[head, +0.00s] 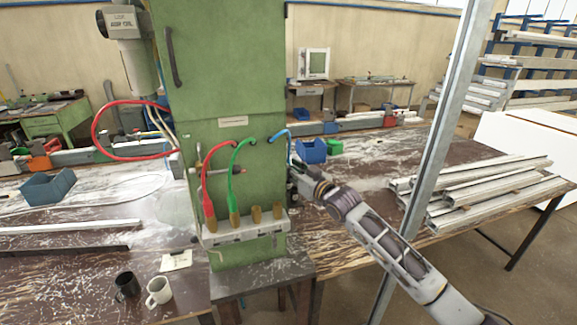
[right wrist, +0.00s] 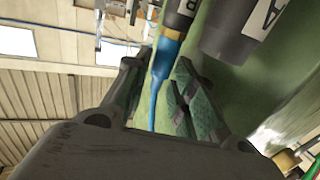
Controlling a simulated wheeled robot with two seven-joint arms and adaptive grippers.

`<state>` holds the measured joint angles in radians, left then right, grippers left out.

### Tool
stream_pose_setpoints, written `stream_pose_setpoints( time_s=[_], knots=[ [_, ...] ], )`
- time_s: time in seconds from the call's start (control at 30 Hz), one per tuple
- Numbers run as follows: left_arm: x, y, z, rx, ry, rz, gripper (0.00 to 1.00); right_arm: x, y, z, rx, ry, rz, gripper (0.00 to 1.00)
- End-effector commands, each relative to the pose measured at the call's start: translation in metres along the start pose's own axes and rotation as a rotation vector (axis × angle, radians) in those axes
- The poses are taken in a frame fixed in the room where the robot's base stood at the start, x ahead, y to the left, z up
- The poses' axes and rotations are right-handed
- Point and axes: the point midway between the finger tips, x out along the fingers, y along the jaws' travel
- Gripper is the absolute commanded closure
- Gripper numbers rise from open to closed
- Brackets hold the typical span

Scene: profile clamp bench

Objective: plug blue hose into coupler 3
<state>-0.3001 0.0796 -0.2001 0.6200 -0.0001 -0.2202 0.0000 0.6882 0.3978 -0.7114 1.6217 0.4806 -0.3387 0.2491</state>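The blue hose (head: 289,146) leaves the front of the green cabinet and bends down at its right edge to my right gripper (head: 294,177). In the right wrist view, the fingers of my right gripper (right wrist: 163,72) close in on either side of the blue hose end (right wrist: 162,62). A brass and dark plug part (right wrist: 180,22) shows just above the fingertips. The coupler rail (head: 246,231) on the cabinet carries brass couplers. The red hose (head: 207,194) and green hose (head: 232,191) end in the left two. Coupler 3 (head: 256,214), third from left, stands empty. My left gripper is out of view.
A dark labelled cylinder (right wrist: 238,30) sits close beside the plug. The green cabinet (head: 220,90) stands left of my right gripper. A metal post (head: 440,130) rises near my right forearm. Mugs (head: 158,291) stand front left; aluminium profiles (head: 480,190) lie at right.

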Motion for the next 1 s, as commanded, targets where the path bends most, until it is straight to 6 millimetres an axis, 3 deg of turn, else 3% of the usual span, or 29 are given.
stream_pose_setpoints(
  time_s=[0.3,0.73,0.97,1.0],
  knots=[
    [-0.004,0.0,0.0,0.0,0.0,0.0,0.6,0.02,0.0,-0.001,0.0,0.001,0.0,0.74],
    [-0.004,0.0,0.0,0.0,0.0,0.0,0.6,0.024,0.0,0.0,0.0,0.001,0.0,0.74],
    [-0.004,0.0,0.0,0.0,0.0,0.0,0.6,0.024,0.0,0.0,0.0,0.001,0.0,1.0],
    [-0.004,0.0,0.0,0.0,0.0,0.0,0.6,0.024,0.0,0.0,0.0,0.0,0.0,0.82]
  ],
)
